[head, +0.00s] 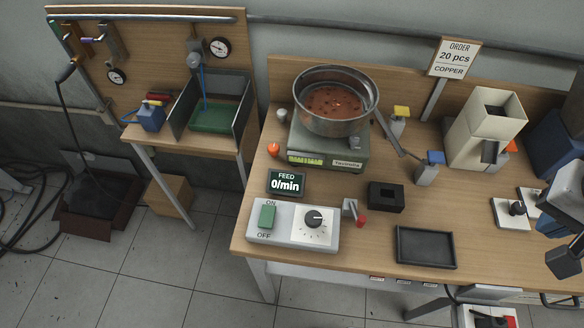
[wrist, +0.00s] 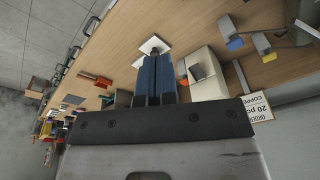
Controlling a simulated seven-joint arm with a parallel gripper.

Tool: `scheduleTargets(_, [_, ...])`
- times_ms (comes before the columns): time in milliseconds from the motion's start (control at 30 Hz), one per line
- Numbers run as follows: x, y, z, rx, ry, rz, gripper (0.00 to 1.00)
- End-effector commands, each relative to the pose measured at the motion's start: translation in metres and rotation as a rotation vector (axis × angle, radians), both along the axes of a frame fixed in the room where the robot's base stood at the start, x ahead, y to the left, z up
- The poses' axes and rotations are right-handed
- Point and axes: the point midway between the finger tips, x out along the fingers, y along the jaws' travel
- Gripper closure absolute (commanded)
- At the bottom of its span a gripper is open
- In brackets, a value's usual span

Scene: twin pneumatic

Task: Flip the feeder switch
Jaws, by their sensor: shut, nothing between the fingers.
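The feeder switch is a green rocker (head: 267,216) at the left end of a light grey control box (head: 288,238) in the head view. ON is printed above it and OFF below. A black dial sits to its right. The FEED display (head: 286,183) behind the box reads 0/min. In the wrist view my gripper (wrist: 154,60) is shut and empty, its blue fingers together. It is over the right part of the bench, near a white pad and the beige hopper, well apart from the switch. I cannot make out the switch in the wrist view.
A steel bowl (head: 336,100) of copper-coloured pieces stands on a green-grey feeder base (head: 328,150) behind the box. A black tray (head: 426,247), a black square block (head: 385,196) and a small red-tipped part (head: 360,221) are right of the box. The beige hopper (head: 484,130) stands back right.

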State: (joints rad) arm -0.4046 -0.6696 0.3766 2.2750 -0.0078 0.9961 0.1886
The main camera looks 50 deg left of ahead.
Motion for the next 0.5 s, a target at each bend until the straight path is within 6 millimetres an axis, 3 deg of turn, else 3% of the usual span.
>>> scheduleTargets(500, [-0.006, 0.072, -0.004, -0.004, 0.031, 0.106, 1.00])
